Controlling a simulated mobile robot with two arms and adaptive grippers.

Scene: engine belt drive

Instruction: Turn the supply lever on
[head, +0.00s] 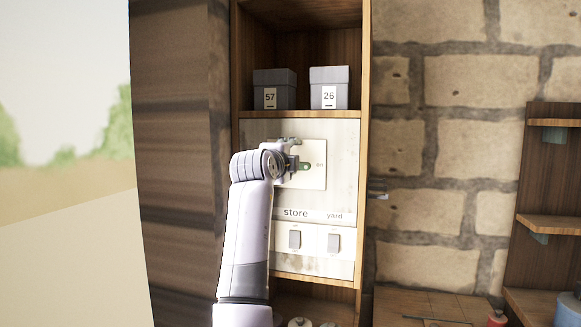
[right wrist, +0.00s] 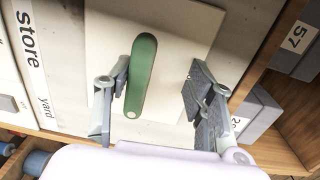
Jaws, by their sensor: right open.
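The supply lever is a green bar with rounded ends (right wrist: 142,75) on a pale square plate (right wrist: 185,28). In the head view the lever (head: 305,167) is small, partly hidden by my gripper, and shows just right of it. A small label at the plate's right is too small to read. My right gripper (head: 297,155) is in front of the plate. In the right wrist view, its fingers (right wrist: 160,76) are open on both sides of the lever. The left-hand finger is close beside the lever, and I cannot tell whether it touches; the other is clearly apart.
Below the plate are two switches, under "store" (head: 294,239) and "yard" (head: 334,242). Grey boxes 57 (head: 285,92) and 26 (head: 341,90) stand on the shelf above. The wooden cabinet's side walls (head: 364,150) flank the panel. A stone wall is at the right.

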